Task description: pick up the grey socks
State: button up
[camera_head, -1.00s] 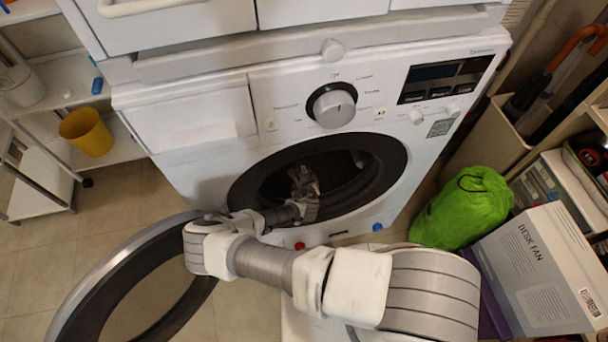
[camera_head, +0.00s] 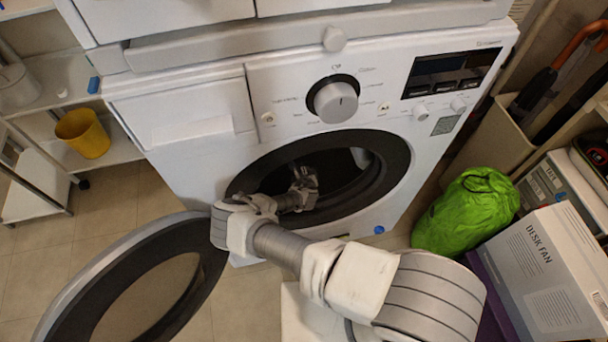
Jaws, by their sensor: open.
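The white washing machine (camera_head: 185,165) stands ahead with its round door (camera_head: 62,312) swung open to the left. My gripper (camera_head: 304,176) is at the dark drum opening, with its fingers inside the ring (camera_head: 392,160). It is open, and I see nothing held between the fingers. I cannot make out the grey socks; the drum's inside is dark and partly hidden by my gripper. A small pale patch (camera_head: 360,157) shows at the right of the opening, too unclear to name.
My arm crosses the front of the machine from the lower right. A green bag (camera_head: 468,212) and a desk fan box (camera_head: 540,270) stand to the right. A yellow bucket (camera_head: 83,133) is on the left shelf. Tiled floor (camera_head: 130,195) lies bare at left.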

jog(key=c, duration=1.1)
jog(key=shift+r, duration=0.15)
